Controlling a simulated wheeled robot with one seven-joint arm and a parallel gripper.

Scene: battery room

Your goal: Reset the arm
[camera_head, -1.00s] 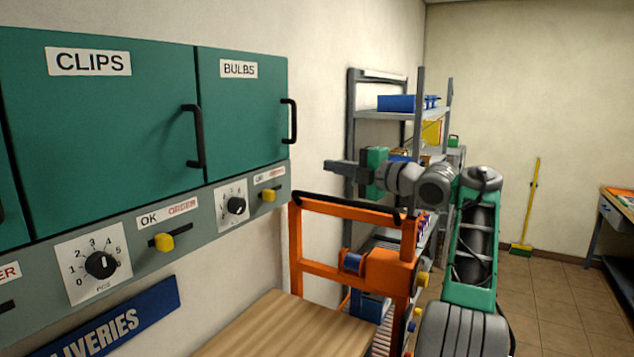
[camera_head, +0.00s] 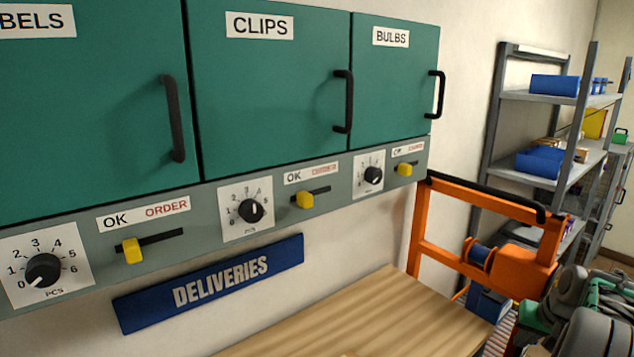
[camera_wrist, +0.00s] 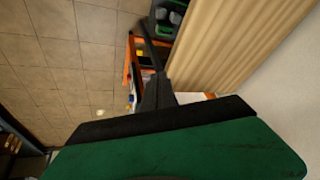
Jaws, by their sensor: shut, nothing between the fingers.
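My gripper (camera_wrist: 157,88) shows in the wrist view as dark fingers beyond its green and black body. The fingers are together with nothing between them. In the head view my folded arm is at the lower right corner, in front of the orange frame, and I cannot make out the fingertips there. The gripper is apart from the cabinets.
Green cabinets (camera_head: 270,90) stand above a panel with dials and yellow sliders. Below are a blue DELIVERIES sign (camera_head: 215,285) and a wooden top (camera_head: 375,320). An orange frame (camera_head: 480,195) and grey shelving (camera_head: 545,97) stand right.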

